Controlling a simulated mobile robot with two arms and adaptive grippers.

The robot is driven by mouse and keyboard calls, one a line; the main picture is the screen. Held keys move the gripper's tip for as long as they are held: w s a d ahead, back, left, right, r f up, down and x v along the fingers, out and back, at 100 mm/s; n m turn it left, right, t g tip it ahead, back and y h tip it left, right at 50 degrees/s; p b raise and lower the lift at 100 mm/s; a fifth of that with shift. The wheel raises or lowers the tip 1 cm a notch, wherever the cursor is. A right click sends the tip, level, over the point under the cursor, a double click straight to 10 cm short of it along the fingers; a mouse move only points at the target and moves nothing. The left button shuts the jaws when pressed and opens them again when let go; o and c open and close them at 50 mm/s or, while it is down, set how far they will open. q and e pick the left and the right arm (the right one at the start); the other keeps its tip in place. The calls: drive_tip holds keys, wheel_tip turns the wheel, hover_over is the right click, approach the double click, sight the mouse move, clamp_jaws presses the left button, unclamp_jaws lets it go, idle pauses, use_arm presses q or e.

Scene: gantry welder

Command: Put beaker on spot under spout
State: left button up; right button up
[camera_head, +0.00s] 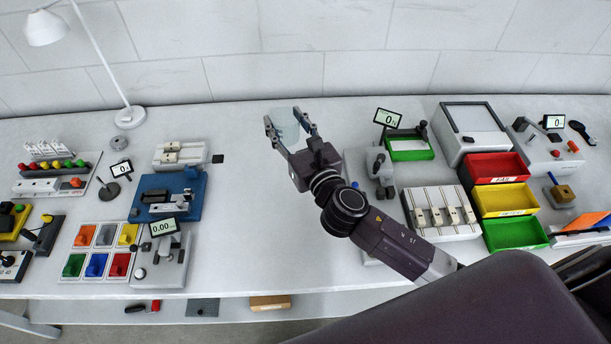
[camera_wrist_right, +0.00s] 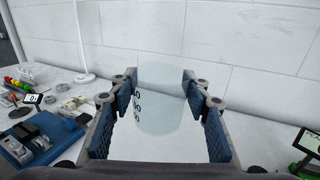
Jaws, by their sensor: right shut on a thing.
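My right gripper (camera_head: 291,126) reaches over the middle of the bench in the head view, its jaws shut on a clear glass beaker (camera_head: 287,130). In the right wrist view the beaker (camera_wrist_right: 160,100) stands between the two blue finger pads of the gripper (camera_wrist_right: 165,115), with dark printed marks on its left side. It looks about upright. I cannot tell whether its base touches the bench. I do not clearly make out a spout or a spot under it; my right arm hides part of the bench. My left gripper is not in view.
A grey device with a small display (camera_head: 387,118) stands just right of my gripper. A blue device (camera_head: 168,197) and coloured bins (camera_head: 497,168) are farther left and right. A white lamp (camera_head: 131,117) stands at the back left. The bench left of my gripper is clear.

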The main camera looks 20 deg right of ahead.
drive_tip(key=shift+f+b, duration=4.4)
drive_tip(key=shift+f, duration=4.65)
drive_tip(key=shift+s, duration=0.1)
drive_tip(key=shift+f, duration=0.1)
drive_tip(key=o, duration=1)
drive_tip(key=shift+o, duration=0.2)
